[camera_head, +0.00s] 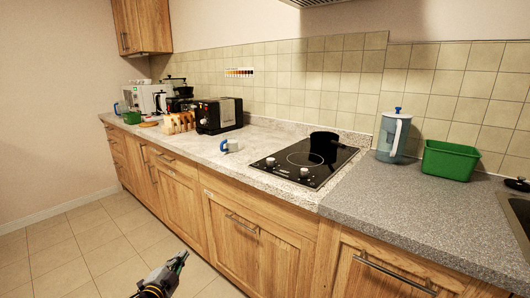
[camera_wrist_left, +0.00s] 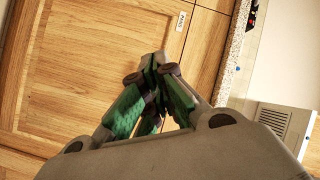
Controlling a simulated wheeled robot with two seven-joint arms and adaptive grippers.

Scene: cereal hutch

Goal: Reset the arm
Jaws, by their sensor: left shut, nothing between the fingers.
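My left gripper (camera_head: 180,260) shows at the bottom of the head view, low in front of the wooden cabinets and over the tiled floor. In the left wrist view, the left gripper (camera_wrist_left: 154,62) has its green-padded fingers together, with nothing between them. A wooden cabinet door fills much of the wrist view behind the fingers. The left gripper is apart from the counter and everything on it. My right gripper is not in view.
The counter (camera_head: 440,220) holds a black cooktop (camera_head: 290,170) with a dark pan (camera_head: 322,146), a pitcher (camera_head: 392,138), a green bin (camera_head: 450,160), a blue-and-white mug (camera_head: 230,146) and a black toaster (camera_head: 217,116). The floor (camera_head: 75,255) is clear.

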